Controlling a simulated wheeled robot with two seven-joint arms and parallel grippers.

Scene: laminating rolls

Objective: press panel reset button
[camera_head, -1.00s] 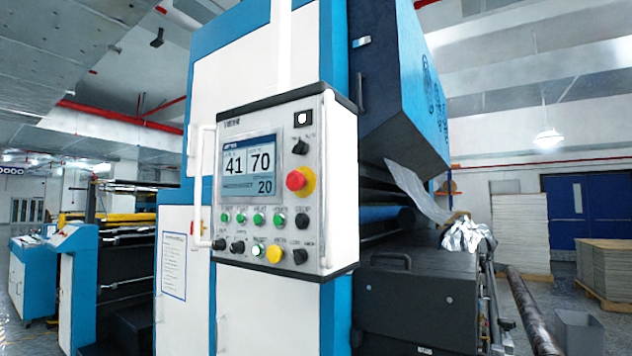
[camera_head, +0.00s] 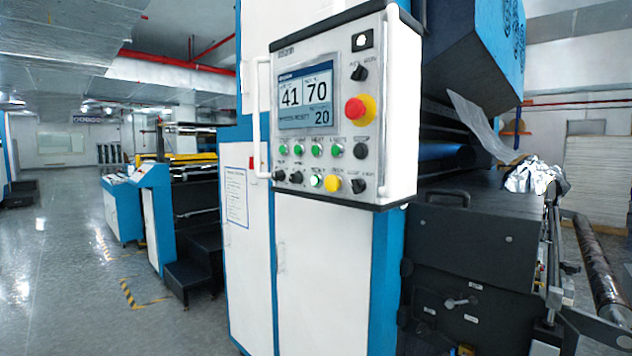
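The control panel (camera_head: 340,158) is a white box on the front of a blue and white machine. Its screen (camera_head: 306,97) reads 41, 70 and 20. A red mushroom button on a yellow ring (camera_head: 360,110) sits right of the screen. Below are a row of green buttons (camera_head: 317,151), a yellow button (camera_head: 333,183), a pale lit button (camera_head: 316,181) and several black knobs (camera_head: 359,186). The labels are too small to tell which button is reset. Neither of my grippers is in view.
A white vertical handle (camera_head: 257,118) runs along the panel's left side. The black machine body (camera_head: 470,265) and a long roller (camera_head: 600,258) are at right. Open floor (camera_head: 60,270) lies at left, with steps (camera_head: 192,272) beside another machine.

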